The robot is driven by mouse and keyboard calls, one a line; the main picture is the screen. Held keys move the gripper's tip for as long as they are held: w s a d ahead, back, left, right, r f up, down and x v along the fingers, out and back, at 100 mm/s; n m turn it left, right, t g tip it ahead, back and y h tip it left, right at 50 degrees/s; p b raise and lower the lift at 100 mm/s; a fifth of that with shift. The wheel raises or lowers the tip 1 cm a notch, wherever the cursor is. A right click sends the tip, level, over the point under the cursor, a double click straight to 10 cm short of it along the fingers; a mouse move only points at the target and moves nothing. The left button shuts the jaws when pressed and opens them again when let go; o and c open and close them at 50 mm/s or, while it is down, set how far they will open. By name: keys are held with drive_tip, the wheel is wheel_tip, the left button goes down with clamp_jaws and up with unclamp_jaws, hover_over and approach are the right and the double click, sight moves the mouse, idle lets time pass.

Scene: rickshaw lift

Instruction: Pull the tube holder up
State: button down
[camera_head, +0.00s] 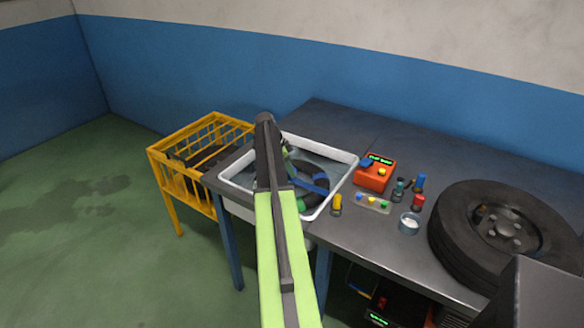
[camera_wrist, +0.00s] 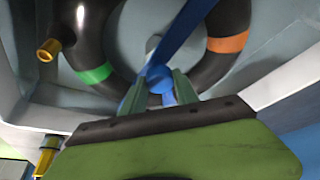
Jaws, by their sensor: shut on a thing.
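The tube holder (camera_wrist: 183,32) is a blue bar with a rounded knob that crosses the black inner tube in the wrist view. Its blue part also shows in the head view (camera_head: 318,181). My gripper (camera_wrist: 159,90) has its two green fingers on either side of the knob and is shut on it. The black tube (camera_wrist: 230,35) has a green band, an orange band and a brass valve, and lies in the white basin (camera_head: 347,172). My arm hides part of the basin and the tube in the head view.
A yellow rack (camera_head: 166,178) stands left of the workbench (camera_head: 375,240). Right of the basin are a red box (camera_head: 374,175), small bottles, a glass cup (camera_head: 409,224) and a large tyre (camera_head: 455,235). Boxes sit under the bench. The floor at left is clear.

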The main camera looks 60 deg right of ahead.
idle(0.6)
wheel_tip(320, 180, up, 8)
drive_tip(key=p, duration=0.8)
drive_tip(key=shift+r, duration=0.1)
drive_tip(key=shift+d+f, duration=0.15)
drive_tip(key=shift+f, duration=0.1)
drive_tip(key=c, duration=1.4)
unclamp_jaws()
drive_tip(key=shift+r, duration=0.1)
drive_tip(key=o, duration=0.5)
drive_tip(key=shift+r, duration=0.1)
drive_tip(key=shift+c, duration=0.2)
